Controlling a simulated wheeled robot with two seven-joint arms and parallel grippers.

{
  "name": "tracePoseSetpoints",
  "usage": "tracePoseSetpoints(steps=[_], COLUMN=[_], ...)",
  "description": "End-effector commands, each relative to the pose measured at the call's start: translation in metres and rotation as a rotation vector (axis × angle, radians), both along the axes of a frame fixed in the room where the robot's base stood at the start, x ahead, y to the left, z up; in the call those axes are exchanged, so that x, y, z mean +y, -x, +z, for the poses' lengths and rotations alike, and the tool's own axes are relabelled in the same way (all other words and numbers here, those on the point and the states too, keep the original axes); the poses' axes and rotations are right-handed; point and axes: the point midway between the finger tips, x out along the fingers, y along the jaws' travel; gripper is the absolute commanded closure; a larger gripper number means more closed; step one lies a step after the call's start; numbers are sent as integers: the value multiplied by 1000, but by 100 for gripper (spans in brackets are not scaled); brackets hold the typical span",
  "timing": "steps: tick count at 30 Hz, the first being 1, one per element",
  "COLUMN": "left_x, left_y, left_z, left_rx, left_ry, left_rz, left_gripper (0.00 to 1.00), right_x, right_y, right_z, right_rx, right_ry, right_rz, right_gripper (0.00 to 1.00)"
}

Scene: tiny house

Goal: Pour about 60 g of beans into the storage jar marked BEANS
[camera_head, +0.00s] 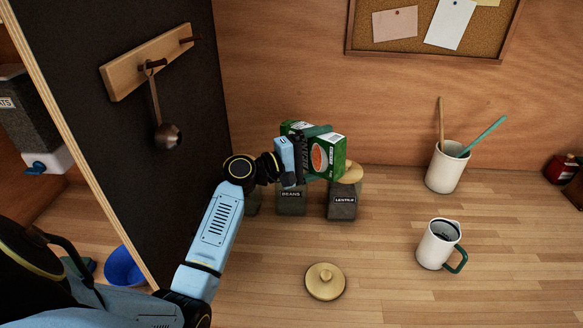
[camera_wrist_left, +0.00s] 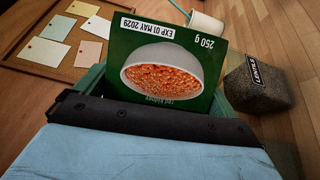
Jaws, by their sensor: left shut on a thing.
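My left gripper (camera_head: 308,155) is shut on a green box (camera_head: 327,158), which it holds above the counter at the jars. The box also shows in the left wrist view (camera_wrist_left: 150,40), with a bowl of red kidney beans, "250 g" and an expiry date printed on it. The grey jar marked BEANS (camera_head: 291,203) stands on the counter just below the gripper. Its mouth is hidden by the gripper and box. I see no beans falling. A round wooden lid (camera_head: 325,283) lies on the counter in front. My right gripper is not in view.
The LENTILS jar (camera_head: 342,205), with a wooden lid (camera_head: 352,172), stands right of the BEANS jar. Another jar (camera_head: 254,203) is partly hidden at its left. A mug (camera_head: 437,246) and a utensil pot (camera_head: 444,170) stand further right. A dark panel (camera_head: 165,90) borders the left.

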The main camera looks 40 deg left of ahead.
Motion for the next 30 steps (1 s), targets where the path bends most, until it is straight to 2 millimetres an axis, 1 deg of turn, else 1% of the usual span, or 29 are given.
tracePoseSetpoints(steps=[12,30], left_x=[3,7], left_y=[-1,-1], left_z=[0,4], left_rx=[6,14], left_ry=[47,106], left_rz=[0,1], left_gripper=[32,32], right_x=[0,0], right_y=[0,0], right_z=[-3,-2], right_rx=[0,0], right_ry=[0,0], right_rz=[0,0], right_gripper=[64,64])
